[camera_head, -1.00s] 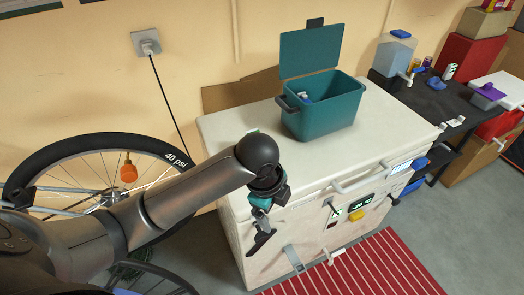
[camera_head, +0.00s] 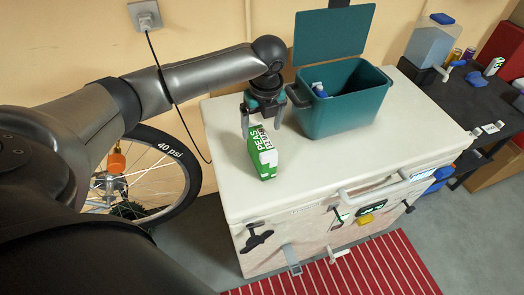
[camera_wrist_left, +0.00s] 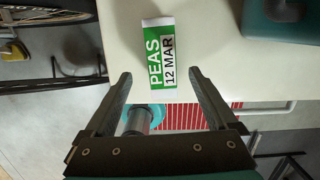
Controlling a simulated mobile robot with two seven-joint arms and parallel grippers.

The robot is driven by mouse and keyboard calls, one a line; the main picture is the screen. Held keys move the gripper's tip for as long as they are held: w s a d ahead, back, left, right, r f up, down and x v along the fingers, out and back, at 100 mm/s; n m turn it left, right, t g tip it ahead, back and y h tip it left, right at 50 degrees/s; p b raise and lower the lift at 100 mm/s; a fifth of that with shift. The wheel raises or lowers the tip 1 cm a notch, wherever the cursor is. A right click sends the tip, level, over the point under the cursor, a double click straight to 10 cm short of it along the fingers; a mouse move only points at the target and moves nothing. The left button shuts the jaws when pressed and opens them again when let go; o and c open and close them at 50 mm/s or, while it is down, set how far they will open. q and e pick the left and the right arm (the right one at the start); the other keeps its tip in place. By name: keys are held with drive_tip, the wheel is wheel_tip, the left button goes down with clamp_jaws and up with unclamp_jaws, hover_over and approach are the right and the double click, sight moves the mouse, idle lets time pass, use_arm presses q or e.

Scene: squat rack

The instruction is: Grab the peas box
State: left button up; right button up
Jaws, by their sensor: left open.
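The peas box (camera_head: 263,160), a small green and white carton, stands on the white top of the chest. In the left wrist view the peas box (camera_wrist_left: 161,58) shows its "PEAS 12 MAR" face. My left gripper (camera_head: 262,122) is open and points down at the box from its far side. In the left wrist view the fingers of my left gripper (camera_wrist_left: 160,74) lie to either side of the box's lower part, with gaps on both sides. I cannot tell how deep the box is between them. My right gripper is not in view.
A teal cooler (camera_head: 345,105) with its lid up stands on the chest (camera_head: 330,165), close to the right of my gripper. A bicycle wheel (camera_head: 165,165) is to the left. The chest top in front of the cooler is clear. A dark table (camera_head: 470,105) with a water dispenser stands to the right.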

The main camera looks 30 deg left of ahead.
sight(262, 140)
use_arm(q)
wheel_tip(262, 140, down, 3)
drive_tip(key=shift+w+a, duration=0.1)
drive_tip(key=shift+w, duration=0.05)
drive_tip(key=shift+w+a+f, duration=0.1)
drive_tip(key=shift+f, duration=0.75)
drive_tip(key=f, duration=0.2)
drive_tip(key=f+b, duration=0.1)
drive_tip(key=f, duration=0.1)
drive_tip(key=shift+w+a+f, duration=0.15)
drive_tip(key=shift+w+a, duration=0.05)
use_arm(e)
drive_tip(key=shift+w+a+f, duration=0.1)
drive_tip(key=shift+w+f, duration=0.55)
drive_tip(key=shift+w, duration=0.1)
use_arm(q)
drive_tip(key=shift+c, duration=0.2)
clamp_jaws()
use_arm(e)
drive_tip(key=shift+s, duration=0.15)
